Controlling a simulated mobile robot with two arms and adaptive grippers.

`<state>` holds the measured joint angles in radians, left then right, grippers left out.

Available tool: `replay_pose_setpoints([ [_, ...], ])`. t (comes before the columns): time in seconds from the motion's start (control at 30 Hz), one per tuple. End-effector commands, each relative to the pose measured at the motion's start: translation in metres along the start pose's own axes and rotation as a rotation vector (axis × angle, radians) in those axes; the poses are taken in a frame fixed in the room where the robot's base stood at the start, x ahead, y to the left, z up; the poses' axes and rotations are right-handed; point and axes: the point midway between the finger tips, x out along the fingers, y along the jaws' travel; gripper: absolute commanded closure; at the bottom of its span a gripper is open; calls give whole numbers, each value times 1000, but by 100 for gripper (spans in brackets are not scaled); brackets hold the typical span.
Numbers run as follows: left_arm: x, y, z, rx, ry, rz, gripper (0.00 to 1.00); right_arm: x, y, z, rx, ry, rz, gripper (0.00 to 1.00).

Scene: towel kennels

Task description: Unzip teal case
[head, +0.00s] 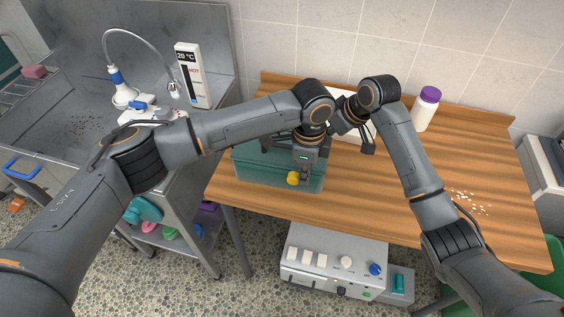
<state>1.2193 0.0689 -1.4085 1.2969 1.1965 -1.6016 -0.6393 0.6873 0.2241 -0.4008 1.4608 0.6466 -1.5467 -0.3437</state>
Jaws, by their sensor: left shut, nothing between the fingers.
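The teal case (258,172) lies at the front left of the wooden table. My left gripper (304,175) points down at the case's right part, with its fingers shut and empty. A small yellow piece (293,178) shows beside the fingertips at the case's front side. I cannot tell whether the fingers touch it. The gripper and forearm hide much of the case's top, and no zip opening can be made out. My right arm reaches in from the right, and its wrist (345,116) is behind the left one.
A white bottle with a purple lid (426,108) stands at the back of the table (430,165). A white object (350,98) is partly hidden behind my wrists. Crumbs (470,202) lie at the right. A metal sink (60,110) adjoins on the left. The table's right half is mostly clear.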

Motion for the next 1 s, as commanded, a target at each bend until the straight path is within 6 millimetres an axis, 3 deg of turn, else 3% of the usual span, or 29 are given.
replay_pose_setpoints([
  [1.0, 1, 3, 62, -2, -1, 1, 100, 3, -1, 4, 2, -10, -4, 100],
])
